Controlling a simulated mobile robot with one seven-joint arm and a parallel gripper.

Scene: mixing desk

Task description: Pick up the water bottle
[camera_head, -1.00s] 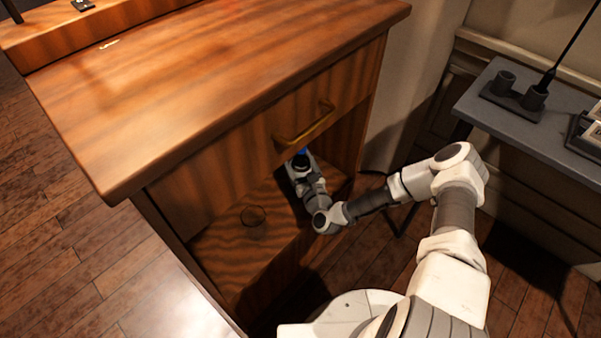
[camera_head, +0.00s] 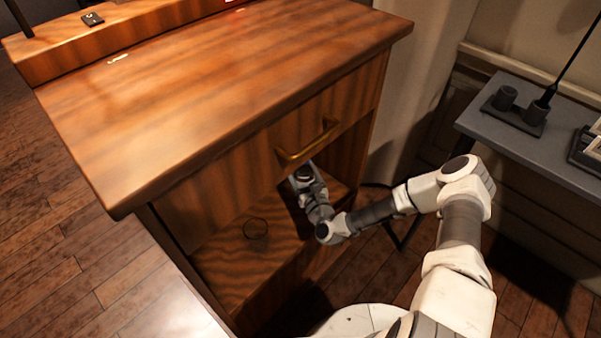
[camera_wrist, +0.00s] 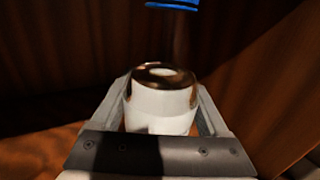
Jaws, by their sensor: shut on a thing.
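The water bottle is in the wrist view, with a white, cylindrical part (camera_wrist: 160,103) and a glossy brownish top surface between my fingers. A blue piece (camera_wrist: 172,5) shows above it at the top edge, probably the cap; what joins the two is too dark to make out. My gripper (camera_wrist: 163,100) is shut on the bottle, a finger on each side. In the head view my gripper (camera_head: 303,174) is inside the open compartment under the drawer, at its right side. The bottle is hidden there.
The wooden desk (camera_head: 215,75) has a drawer with a brass handle (camera_head: 308,142) just above my gripper. A thin, dark ring (camera_head: 255,228) lies on the compartment shelf (camera_head: 220,265). A grey side table (camera_head: 560,143) stands at the right.

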